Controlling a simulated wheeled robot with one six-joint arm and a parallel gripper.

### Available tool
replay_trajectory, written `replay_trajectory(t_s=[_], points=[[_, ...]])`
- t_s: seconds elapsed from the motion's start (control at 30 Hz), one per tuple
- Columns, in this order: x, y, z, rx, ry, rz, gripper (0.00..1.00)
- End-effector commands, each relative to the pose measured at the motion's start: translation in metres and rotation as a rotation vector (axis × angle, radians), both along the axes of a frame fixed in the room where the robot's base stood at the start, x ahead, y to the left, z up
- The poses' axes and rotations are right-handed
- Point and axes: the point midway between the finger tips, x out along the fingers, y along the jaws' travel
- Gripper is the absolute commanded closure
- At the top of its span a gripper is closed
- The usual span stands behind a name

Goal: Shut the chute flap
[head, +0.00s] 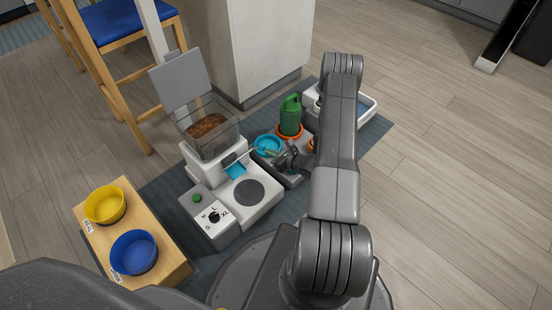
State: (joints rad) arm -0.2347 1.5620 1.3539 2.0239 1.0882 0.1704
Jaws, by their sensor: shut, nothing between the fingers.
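A white pet feeder (213,160) stands on a dark mat. A small blue piece, likely the chute flap (235,170), shows low on its front, above the round grey pad (249,192). It appears tilted outward, but it is too small to tell how far it is open. My gripper (274,154) is shut and empty to the right of the flap, apart from it. It is close to a light blue bowl (267,145). A thin pale rod (240,155) lies between the feeder front and my gripper. My arm hides part of the area to the right.
The feeder's clear hopper (209,127) holds brown kibble, and its grey lid (180,80) stands up open. A control box (213,216) has a green button and a size dial. A green container (290,115) stands behind my gripper. Yellow (105,205) and blue (134,252) bowls sit on a wooden stand.

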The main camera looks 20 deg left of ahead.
Motion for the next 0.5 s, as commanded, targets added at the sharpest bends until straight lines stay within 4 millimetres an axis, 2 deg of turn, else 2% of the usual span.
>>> replay_trajectory(t_s=[0.5], points=[[0.0008,0.0016,0.0052,-0.026,0.008,0.001,1.00]])
